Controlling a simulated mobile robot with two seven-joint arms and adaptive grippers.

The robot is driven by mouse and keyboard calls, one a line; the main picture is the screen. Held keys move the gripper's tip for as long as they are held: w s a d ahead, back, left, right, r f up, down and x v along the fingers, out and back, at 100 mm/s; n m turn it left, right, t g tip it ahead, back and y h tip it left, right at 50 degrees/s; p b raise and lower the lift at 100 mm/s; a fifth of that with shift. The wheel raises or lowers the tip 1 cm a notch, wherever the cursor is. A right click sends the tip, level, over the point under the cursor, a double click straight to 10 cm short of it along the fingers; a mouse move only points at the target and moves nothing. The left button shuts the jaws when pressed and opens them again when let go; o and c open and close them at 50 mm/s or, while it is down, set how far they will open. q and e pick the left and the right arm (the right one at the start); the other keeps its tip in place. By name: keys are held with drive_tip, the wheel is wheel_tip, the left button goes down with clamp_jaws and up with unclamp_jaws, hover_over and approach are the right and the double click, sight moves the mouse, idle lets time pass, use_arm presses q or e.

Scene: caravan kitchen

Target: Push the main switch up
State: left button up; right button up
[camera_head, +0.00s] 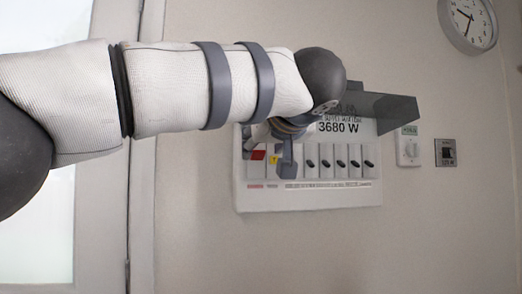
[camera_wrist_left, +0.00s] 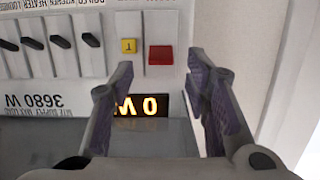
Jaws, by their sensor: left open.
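The white fuse panel (camera_head: 310,197) hangs on the wall, with a red switch (camera_head: 257,155) at its left end that looks like the main switch. In the left wrist view the picture is upside down; the red switch (camera_wrist_left: 160,55) sits beside a small yellow test button (camera_wrist_left: 129,46). My left gripper (camera_head: 267,154) is in front of the panel's left end. It is open and empty, its fingertips (camera_wrist_left: 161,70) spread to either side of the red and yellow parts. I cannot tell whether they touch the panel. My right gripper is not in view.
A row of black breaker levers (camera_head: 340,163) is right of the gripper. A dark hinged cover (camera_head: 385,108) juts out above the panel. A lit display (camera_wrist_left: 142,105) shows between the fingers.

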use_arm(q)
drive_tip(key=v, duration=0.9)
